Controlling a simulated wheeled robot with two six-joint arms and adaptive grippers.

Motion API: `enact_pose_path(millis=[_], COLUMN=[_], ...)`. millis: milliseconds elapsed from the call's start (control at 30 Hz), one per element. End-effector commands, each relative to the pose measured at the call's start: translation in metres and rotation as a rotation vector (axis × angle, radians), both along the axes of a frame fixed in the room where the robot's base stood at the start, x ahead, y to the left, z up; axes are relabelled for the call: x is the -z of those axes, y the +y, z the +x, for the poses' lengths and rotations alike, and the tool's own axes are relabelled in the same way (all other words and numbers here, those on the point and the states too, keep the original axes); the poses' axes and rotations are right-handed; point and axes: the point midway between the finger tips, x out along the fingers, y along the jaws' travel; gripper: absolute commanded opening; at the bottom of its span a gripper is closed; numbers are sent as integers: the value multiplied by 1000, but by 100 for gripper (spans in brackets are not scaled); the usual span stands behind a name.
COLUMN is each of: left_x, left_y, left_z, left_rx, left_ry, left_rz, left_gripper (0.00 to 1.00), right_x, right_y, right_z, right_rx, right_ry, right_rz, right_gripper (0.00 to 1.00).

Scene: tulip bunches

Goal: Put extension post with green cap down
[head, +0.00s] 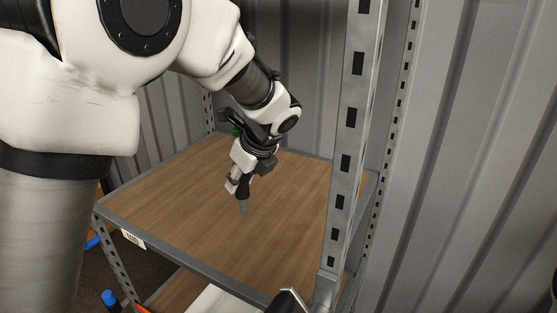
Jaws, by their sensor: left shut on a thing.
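My left gripper (238,184) reaches down over the wooden shelf board and is shut on a slim post. The grey lower end of the post (243,207) points down, close to the board; I cannot tell whether it touches. A small green patch (236,131) shows behind my left wrist. It may be the green cap, but my arm hides most of it and I cannot tell whether it joins the held post. My right gripper cannot be made out.
The wooden shelf board (175,205) is largely bare around the gripper. A perforated metal upright (349,140) stands at its right front corner. A corrugated wall (470,150) is behind. A blue-capped item (109,298) is low at the left.

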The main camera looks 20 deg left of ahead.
Motion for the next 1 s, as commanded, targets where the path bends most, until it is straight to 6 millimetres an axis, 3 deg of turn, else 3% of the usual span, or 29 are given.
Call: enact_pose_path(millis=[100,300,400,600,867,900,967,1000], left_x=[3,7,13,43,44,45,45,45], left_y=[26,56,60,60,59,59,59,59], left_z=[30,66,71,70,71,71,71,71], left_rx=[-3,-3,-1,0,0,0,0,0], left_ry=[1,1,2,3,1,1,0,0], left_rz=[-5,-1,1,1,0,0,0,0], left_gripper=[0,0,0,0,0,35,56,57], right_x=[-7,-15,-15,-16,-16,-16,-16,-16], right_y=[0,0,0,0,0,0,0,0], right_z=[1,1,1,1,1,1,1,1], right_rx=[-1,-1,-1,-1,-1,-1,-1,-1], right_ry=[-2,-2,-2,-2,-2,-2,-2,-2], right_rz=[0,0,0,0,0,0,0,0], right_gripper=[0,0,0,0,0,0,0,0])
